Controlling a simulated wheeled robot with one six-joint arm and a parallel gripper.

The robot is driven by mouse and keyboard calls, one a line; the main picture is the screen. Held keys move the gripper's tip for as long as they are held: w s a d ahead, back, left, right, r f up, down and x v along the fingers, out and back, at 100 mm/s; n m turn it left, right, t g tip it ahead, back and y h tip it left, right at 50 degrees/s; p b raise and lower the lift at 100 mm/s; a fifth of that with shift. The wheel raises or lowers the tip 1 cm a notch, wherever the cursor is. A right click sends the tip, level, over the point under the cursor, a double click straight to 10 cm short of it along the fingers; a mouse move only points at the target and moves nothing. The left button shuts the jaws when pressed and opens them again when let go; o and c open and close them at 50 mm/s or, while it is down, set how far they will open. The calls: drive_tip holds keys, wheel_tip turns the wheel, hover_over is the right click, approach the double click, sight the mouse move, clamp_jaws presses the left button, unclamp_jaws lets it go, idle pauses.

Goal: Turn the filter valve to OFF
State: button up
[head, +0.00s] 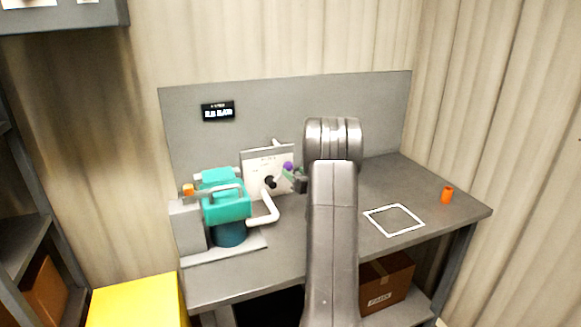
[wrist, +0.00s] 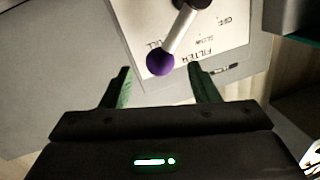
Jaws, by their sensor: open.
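The filter valve has a lever with a purple ball knob (head: 287,166) on a dark hub (head: 270,181), in front of a white label panel (head: 253,162). In the wrist view the pale lever runs from the hub at the top edge down to the purple knob (wrist: 160,61). The panel (wrist: 212,55) there reads FILTER, with OFF, SLOW and FULL marks; the lever's knob end lies near FULL. My gripper (wrist: 161,69) is open, with the knob in the gap at its fingertips and neither finger seen touching it. In the head view my gripper (head: 301,182) is beside the knob, partly hidden by my arm.
A teal pump unit (head: 225,205) with a white pipe (head: 265,212) stands left of the valve. A small dark display (head: 218,111) is on the grey back panel.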

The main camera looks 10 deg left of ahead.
sight(291, 169)
drive_tip(key=shift+p+x, duration=0.3)
drive_tip(key=shift+x, duration=1.65)
clamp_jaws()
